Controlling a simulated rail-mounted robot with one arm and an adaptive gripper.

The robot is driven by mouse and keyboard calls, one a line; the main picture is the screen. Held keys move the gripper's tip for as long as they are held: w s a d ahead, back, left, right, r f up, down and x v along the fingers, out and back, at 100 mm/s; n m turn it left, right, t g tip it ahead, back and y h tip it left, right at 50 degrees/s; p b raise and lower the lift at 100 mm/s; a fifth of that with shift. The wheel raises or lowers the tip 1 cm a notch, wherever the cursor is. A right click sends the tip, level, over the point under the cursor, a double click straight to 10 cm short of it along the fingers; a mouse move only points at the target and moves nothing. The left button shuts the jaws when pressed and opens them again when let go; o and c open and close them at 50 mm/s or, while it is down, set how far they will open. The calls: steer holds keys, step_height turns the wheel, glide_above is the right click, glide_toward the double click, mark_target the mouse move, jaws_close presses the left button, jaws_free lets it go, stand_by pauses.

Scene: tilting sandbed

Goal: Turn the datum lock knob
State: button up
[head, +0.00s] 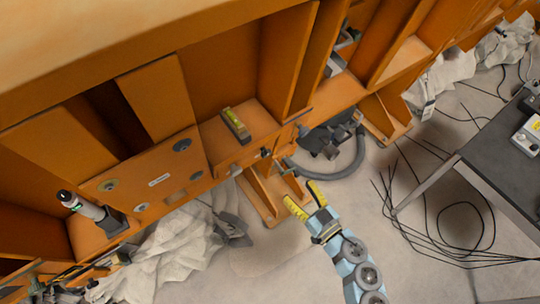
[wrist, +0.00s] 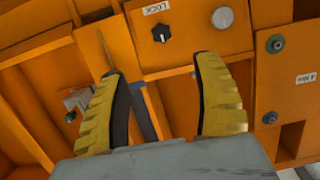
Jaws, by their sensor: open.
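The datum lock knob (wrist: 161,33) is a small black round knob with a pointer mark. It sits on an orange panel below a white LOCK label (wrist: 156,7) at the top of the wrist view. My gripper (wrist: 157,66) has two yellow ribbed fingers spread wide, with nothing between them. The knob lies beyond the fingertips, roughly centred in the gap, and is not touched. In the head view my gripper (head: 301,193) is open in front of the orange frame, over the floor. I cannot pick out the knob for sure in the head view.
A yellow spirit level (head: 236,125) lies on an orange ledge. A black and silver cylinder (head: 84,206) stands at left. A dark table (head: 500,150) and loose cables (head: 455,235) are at right. A black hose (head: 330,172) and crumpled cloth (head: 180,240) lie by the frame.

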mark_target(268, 155)
steer(key=b+x, duration=0.1)
steer(key=x, duration=1.5)
steer(key=shift+w+a+r, duration=0.1)
steer(key=shift+w+a, duration=0.1)
jaws_close()
